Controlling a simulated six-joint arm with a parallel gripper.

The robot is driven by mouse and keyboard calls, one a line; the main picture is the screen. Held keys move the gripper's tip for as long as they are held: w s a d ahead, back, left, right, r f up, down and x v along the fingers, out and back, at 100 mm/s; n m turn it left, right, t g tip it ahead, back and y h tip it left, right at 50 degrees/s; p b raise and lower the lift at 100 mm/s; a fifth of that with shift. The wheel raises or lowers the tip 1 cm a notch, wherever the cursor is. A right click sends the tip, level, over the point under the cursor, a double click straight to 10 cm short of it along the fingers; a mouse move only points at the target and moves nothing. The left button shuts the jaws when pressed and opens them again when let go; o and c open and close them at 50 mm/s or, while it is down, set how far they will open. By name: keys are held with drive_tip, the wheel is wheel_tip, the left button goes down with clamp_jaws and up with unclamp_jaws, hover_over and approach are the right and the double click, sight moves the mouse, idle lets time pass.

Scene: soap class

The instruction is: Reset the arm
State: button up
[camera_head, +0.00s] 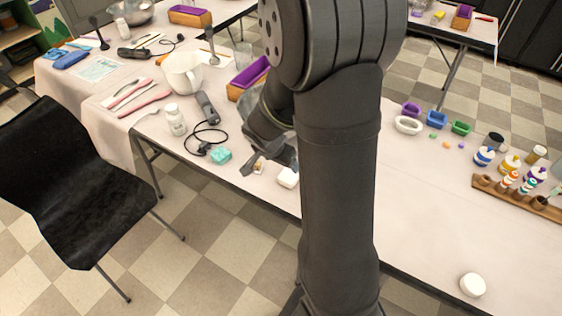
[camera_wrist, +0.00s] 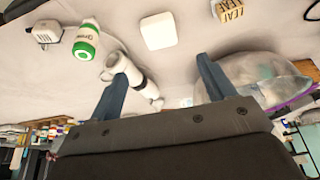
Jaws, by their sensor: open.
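My gripper (camera_head: 268,168) is low over the front edge of the table (camera_head: 420,240), left of my arm's thick upright link. In the wrist view its two fingers (camera_wrist: 162,66) stand apart with nothing between them. A white rounded block (camera_head: 288,177) lies on the table close to the right finger. A white square block, which looks like the same one, shows beyond the fingertips in the wrist view (camera_wrist: 158,31). Small tan pieces (camera_head: 259,166) lie by the gripper, partly hidden.
A teal block (camera_head: 221,155), a dark corded tool (camera_head: 207,108), a white bottle (camera_head: 175,120) and a white pitcher (camera_head: 183,73) stand left of the gripper. A purple-lined wooden mold (camera_head: 248,78) is behind. A black chair (camera_head: 75,175) stands in front.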

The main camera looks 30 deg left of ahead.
drive_tip(key=shift+f, duration=0.1)
drive_tip(key=x, duration=1.2)
idle(0.5)
